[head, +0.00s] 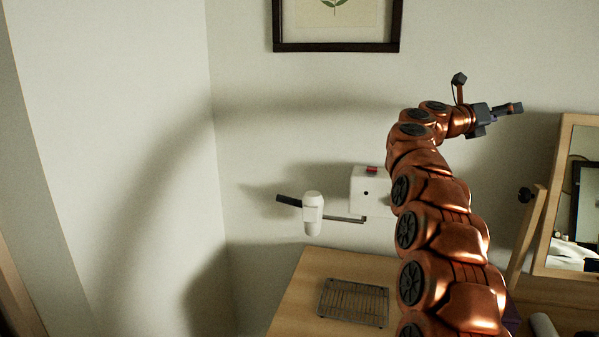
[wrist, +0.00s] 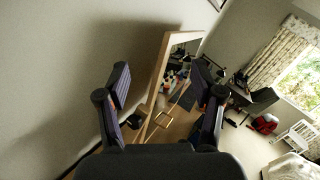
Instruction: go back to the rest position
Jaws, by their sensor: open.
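My gripper (head: 507,109) is at the end of my raised copper-coloured arm, in the upper right of the head view, in front of the bare wall and pointing right. In the wrist view its two dark fingers (wrist: 163,88) stand wide apart. Nothing is held between them. My arm hides part of the wooden table and of the wall behind it.
A wooden table (head: 290,312) carries a wire rack (head: 353,302). A white wall box (head: 368,190) and a white device with a dark handle (head: 313,214) are above it. A wood-framed mirror (head: 555,225) stands at right. A picture frame (head: 335,46) hangs above.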

